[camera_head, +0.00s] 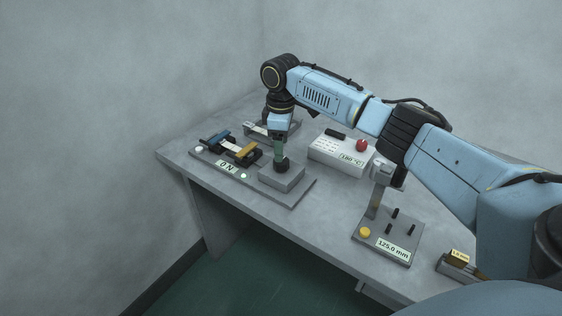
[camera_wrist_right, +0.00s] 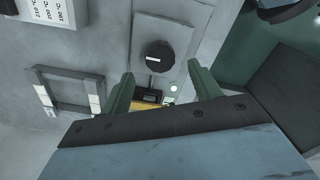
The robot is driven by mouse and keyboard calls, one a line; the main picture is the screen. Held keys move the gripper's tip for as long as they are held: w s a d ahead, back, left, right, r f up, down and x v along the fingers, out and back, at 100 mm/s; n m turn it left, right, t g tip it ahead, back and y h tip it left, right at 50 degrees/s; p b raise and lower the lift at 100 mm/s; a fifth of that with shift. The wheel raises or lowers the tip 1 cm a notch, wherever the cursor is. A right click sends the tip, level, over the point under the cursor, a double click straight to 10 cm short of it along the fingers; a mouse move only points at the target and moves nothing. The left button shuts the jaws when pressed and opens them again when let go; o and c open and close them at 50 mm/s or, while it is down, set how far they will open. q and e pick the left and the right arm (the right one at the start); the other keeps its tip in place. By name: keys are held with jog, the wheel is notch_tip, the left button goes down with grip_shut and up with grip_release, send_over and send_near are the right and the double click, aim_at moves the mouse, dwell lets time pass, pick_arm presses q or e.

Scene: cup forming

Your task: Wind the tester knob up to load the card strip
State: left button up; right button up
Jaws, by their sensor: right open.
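The tester (camera_head: 213,170) stands at the table's left end, with a blue clamp (camera_head: 214,138), a yellow clamp (camera_head: 243,152) and the pale card strip (camera_head: 229,145) between them. Its label (camera_head: 227,166) reads 0 N. The dark round knob (camera_head: 283,168) sits on a grey block at the tester's right end. My right gripper (camera_head: 279,150) points down over the knob. In the right wrist view its green fingers are open, with the knob (camera_wrist_right: 159,56) just beyond the tips and between their lines. Nothing is held. My left gripper is not in view.
A white heater box (camera_head: 340,153) with a red knob, labelled 180 °C, stands behind to the right. A pegged gauge plate (camera_head: 388,238), labelled 125.0 mm, is near the front right. A grey frame (camera_head: 258,129) is behind the tester.

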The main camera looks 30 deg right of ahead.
aim_at(281, 165)
notch_tip(281, 165, down, 5)
jog(key=shift+r+b, duration=0.2)
jog(key=shift+b, duration=0.15)
jog(key=shift+f, duration=0.55)
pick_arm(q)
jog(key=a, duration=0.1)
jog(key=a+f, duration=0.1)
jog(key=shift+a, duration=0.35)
